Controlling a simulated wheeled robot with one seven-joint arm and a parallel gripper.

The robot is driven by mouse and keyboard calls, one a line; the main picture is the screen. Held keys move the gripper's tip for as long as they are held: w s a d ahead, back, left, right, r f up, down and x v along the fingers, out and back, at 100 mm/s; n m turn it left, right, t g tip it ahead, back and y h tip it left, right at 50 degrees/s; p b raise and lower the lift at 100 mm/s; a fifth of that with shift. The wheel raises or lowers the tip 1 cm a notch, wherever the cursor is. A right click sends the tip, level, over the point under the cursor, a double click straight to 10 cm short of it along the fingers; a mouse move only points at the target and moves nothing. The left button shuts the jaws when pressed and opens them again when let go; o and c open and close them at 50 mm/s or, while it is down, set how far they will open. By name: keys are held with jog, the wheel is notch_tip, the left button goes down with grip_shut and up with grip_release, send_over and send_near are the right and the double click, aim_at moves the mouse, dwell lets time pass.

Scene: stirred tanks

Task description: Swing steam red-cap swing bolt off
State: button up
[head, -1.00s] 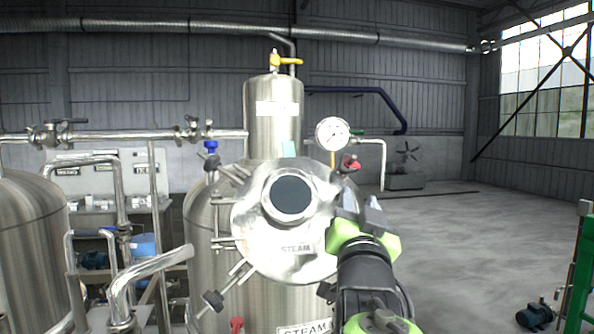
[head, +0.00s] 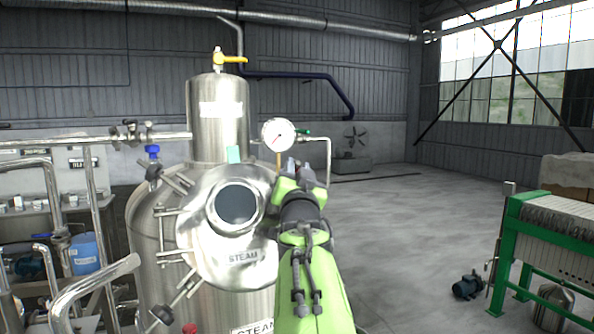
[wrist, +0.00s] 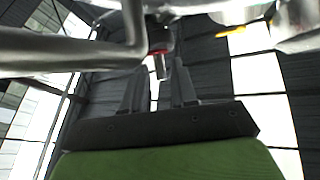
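The steam tank (head: 217,112) is upright steel with a round STEAM lid (head: 245,275) tilted toward me, a dark sight glass (head: 237,204) in it. Several swing bolts with dark knobs stand around the lid's rim. My gripper (head: 299,168) is at the lid's upper right edge and covers that part of the rim. In the wrist view a red-capped bolt (wrist: 157,50) with a grey end shows just beyond the gap between my two fingers (wrist: 160,82). The fingers are apart with nothing between them that I can see gripped. The bolt's red cap is hidden in the head view.
A pressure gauge (head: 278,135) and a bent pipe (head: 328,160) stand just behind my gripper. A yellow-handled valve (head: 230,59) tops the tank. Pipes (head: 95,290) crowd the left.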

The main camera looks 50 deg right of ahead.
grip_shut()
dwell(1.2)
